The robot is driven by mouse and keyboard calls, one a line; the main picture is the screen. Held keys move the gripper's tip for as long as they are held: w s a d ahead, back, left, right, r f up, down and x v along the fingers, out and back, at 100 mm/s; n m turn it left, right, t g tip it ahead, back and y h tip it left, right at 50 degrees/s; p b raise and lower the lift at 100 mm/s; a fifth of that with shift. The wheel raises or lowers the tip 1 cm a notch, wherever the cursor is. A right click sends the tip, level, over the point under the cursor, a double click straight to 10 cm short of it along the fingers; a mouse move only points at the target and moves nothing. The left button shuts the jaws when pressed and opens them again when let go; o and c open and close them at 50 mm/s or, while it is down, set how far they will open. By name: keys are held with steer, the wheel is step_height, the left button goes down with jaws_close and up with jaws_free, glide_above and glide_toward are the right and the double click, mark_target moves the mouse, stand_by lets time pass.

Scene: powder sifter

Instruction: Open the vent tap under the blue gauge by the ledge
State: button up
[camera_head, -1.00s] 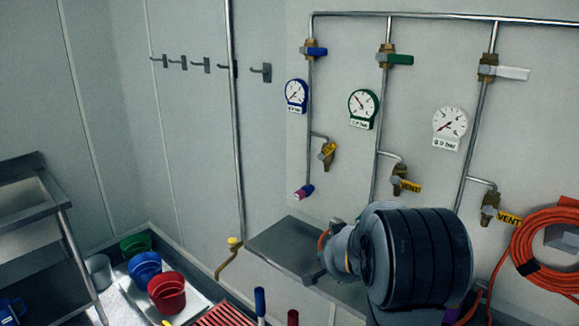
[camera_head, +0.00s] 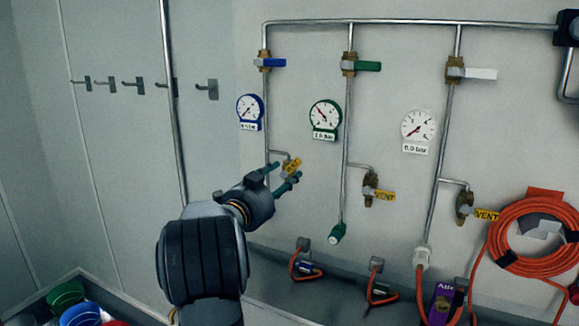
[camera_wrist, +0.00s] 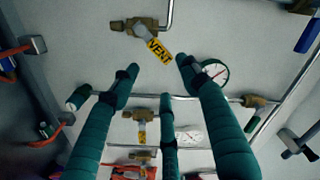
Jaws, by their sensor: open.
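The blue gauge (camera_head: 250,111) hangs on the left pipe of the wall panel. Below it, its brass vent tap (camera_head: 291,168) with a yellow tag is partly behind my fingers in the head view. In the wrist view the tap (camera_wrist: 135,26) shows whole at the top, its yellow VENT tag (camera_wrist: 160,50) hanging at a slant. My gripper (camera_head: 283,175) has its teal fingers spread and empty. In the wrist view the fingertips (camera_wrist: 156,70) lie below the tag with a visible gap in the picture. The exact depth gap is unclear.
The green gauge (camera_head: 325,118), its vent tap (camera_head: 371,189) and the vertical pipe stand close to the right. A white gauge (camera_head: 418,130) and vent tap (camera_head: 465,207) lie beyond. A grey ledge (camera_head: 330,275) runs below with hoses. An orange hose coil (camera_head: 525,240) hangs at right.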

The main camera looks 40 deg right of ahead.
mark_target(295, 167)
steer(key=p+x, duration=0.1)
steer(key=x, duration=0.1)
steer(key=p+x, duration=0.1)
steer(key=x, duration=0.2)
steer(key=p+x, duration=0.1)
steer(key=x, duration=0.2)
steer(key=shift+w, duration=0.4)
steer(key=shift+w+d+f+p, duration=0.1)
steer(key=shift+w+d+p, duration=0.25)
steer(key=shift+d, duration=0.25)
steer(key=c, duration=0.3)
steer(key=shift+s, duration=0.1)
steer(key=c, duration=0.8)
jaws_close()
